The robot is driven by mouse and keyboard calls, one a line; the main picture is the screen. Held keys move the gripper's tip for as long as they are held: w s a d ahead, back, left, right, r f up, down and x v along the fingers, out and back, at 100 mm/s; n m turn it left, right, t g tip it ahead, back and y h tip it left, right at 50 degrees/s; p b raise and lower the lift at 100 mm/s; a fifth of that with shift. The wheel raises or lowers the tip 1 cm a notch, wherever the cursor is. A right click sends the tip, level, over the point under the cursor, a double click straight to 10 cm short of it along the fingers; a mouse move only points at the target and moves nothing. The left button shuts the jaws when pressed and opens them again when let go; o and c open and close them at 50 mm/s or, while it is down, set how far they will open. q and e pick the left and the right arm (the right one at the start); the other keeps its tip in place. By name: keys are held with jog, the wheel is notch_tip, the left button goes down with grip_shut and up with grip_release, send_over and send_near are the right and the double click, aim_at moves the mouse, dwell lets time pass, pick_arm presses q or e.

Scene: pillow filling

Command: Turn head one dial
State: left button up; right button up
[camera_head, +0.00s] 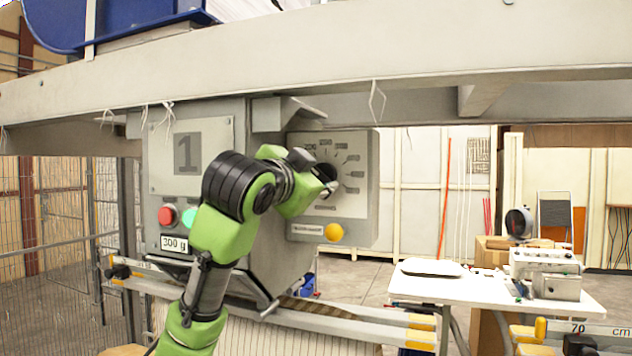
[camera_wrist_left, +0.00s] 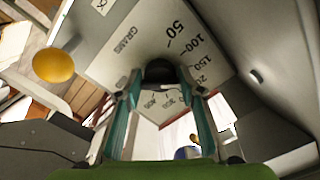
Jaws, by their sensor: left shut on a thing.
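The head one panel is a grey box marked "1" (camera_head: 190,155), with a side box (camera_head: 362,215) carrying the dial. The dial has a pale numbered face (camera_head: 348,150) and a dark knob in its middle. The wrist view shows the dial face (camera_wrist_left: 130,50) with "GRAMS", 50, 100 and 150 on it. My left gripper (camera_head: 328,180) reaches the dial from the left and is shut on the dark knob (camera_wrist_left: 160,70), which sits between its teal fingers. The gripper hides part of the knob in the head view, so its exact setting is unclear. My right gripper is not in view.
A red button (camera_head: 166,216), a green button (camera_head: 189,217) and a "300 g" label (camera_head: 174,244) are on the panel. A yellow-orange button (camera_head: 334,232) is below the dial. A grey beam (camera_head: 300,85) runs overhead. A white table (camera_head: 460,288) with a scale stands at right.

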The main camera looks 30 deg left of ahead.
pick_arm(q)
jog(key=shift+n, duration=0.9)
jog(key=o, duration=1.1)
jog(key=v, duration=1.2)
jog(key=shift+d, duration=0.1)
